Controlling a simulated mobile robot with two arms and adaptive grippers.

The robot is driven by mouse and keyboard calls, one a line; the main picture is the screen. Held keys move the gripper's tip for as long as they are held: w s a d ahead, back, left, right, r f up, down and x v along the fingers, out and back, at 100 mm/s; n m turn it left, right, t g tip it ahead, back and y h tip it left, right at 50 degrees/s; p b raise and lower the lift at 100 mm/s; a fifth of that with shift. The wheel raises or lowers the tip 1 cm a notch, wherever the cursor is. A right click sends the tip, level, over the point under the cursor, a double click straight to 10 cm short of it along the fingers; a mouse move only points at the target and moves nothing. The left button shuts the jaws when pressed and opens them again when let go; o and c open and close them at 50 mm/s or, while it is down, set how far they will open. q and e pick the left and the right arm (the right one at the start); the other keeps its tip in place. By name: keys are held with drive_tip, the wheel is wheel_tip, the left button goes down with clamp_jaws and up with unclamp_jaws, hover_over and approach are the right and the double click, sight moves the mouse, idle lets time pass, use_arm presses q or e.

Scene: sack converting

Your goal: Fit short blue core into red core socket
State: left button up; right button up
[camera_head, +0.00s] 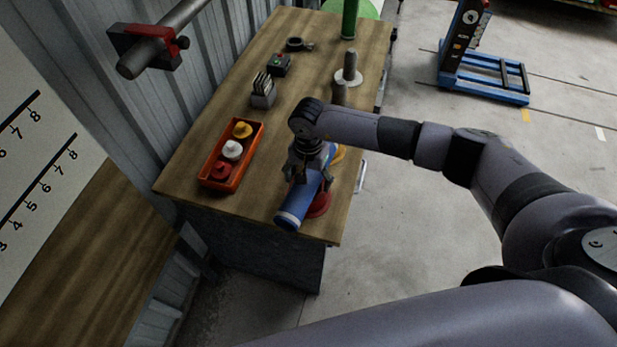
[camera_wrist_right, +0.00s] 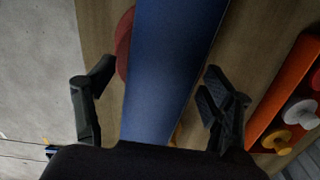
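A blue core (camera_head: 294,211) lies tilted across the front right part of the wooden bench, with its lighter end toward the front edge. A round red piece (camera_head: 321,206), likely the red core socket, sits beside and partly behind it. It also shows in the right wrist view (camera_wrist_right: 124,44), partly covered by the blue core (camera_wrist_right: 170,65). My right gripper (camera_head: 309,180) is over the core. In the right wrist view my right gripper (camera_wrist_right: 158,78) has its fingers apart, one on each side of the core, with small gaps visible. My left gripper is not in view.
An orange tray (camera_head: 204,180) with yellow, white and red knobbed pieces stands left on the bench (camera_head: 270,185). A yellow piece (camera_head: 339,154) is behind my gripper.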

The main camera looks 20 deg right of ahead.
drive_tip(key=c, duration=1.7)
drive_tip(key=shift+w+r, duration=0.1)
drive_tip(key=shift+r, duration=0.05)
